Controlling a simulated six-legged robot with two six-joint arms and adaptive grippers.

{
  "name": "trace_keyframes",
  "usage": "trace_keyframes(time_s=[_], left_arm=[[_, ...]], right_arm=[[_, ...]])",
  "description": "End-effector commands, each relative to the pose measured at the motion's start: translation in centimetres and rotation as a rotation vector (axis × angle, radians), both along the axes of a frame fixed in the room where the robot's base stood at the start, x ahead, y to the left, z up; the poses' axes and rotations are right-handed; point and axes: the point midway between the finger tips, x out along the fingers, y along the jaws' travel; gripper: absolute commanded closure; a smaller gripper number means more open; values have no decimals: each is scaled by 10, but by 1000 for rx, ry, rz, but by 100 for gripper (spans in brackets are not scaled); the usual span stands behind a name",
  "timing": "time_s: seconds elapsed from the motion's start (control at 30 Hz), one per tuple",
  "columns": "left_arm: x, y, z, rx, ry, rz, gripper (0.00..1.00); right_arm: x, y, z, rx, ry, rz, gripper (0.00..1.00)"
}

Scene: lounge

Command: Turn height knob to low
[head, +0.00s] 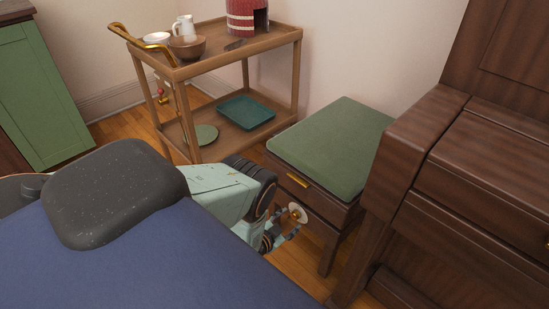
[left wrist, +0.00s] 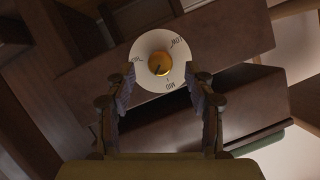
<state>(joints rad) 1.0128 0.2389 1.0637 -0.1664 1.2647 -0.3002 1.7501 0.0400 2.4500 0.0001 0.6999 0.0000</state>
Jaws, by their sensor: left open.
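The height knob (left wrist: 160,64) is a round brass knob on a white dial plate (left wrist: 172,40), mounted on the dark wooden stool below the green cushion. In the left wrist view the lettering appears upside down: LOW is at the upper right, MID at the bottom, and a third label at the left is partly hidden. A dark mark shows on the knob's lower left; its exact setting is hard to tell. In the head view the white dial (head: 297,210) shows beside my left gripper (head: 284,230). My left gripper is open, its fingertips on either side of the dial (left wrist: 160,82), with nothing held. My right gripper is out of view.
The stool has a green cushion (head: 335,145) and a drawer with a brass pull (head: 297,180). A dark wooden cabinet (head: 480,190) stands close at the right. A wooden cart (head: 185,72) with dishes stands behind. Some wooden floor is clear between cart and stool.

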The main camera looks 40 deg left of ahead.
Motion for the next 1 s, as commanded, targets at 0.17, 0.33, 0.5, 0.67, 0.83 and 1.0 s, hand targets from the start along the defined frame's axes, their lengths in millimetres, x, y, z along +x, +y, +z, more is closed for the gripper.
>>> trace_keyframes(time_s=[0.17,0.33,0.5,0.67,0.83,1.0], left_arm=[[-22,-1,9,0,1,2,46],[-46,-3,18,-1,2,1,46],[-70,-5,26,0,1,2,46],[-85,-6,32,0,1,0,46],[-91,-7,35,0,-1,0,46],[-92,-7,35,1,-1,-1,46]], right_arm=[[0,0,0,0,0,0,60],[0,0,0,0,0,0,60],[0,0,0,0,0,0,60],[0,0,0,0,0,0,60],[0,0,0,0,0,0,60],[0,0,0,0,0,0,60]])
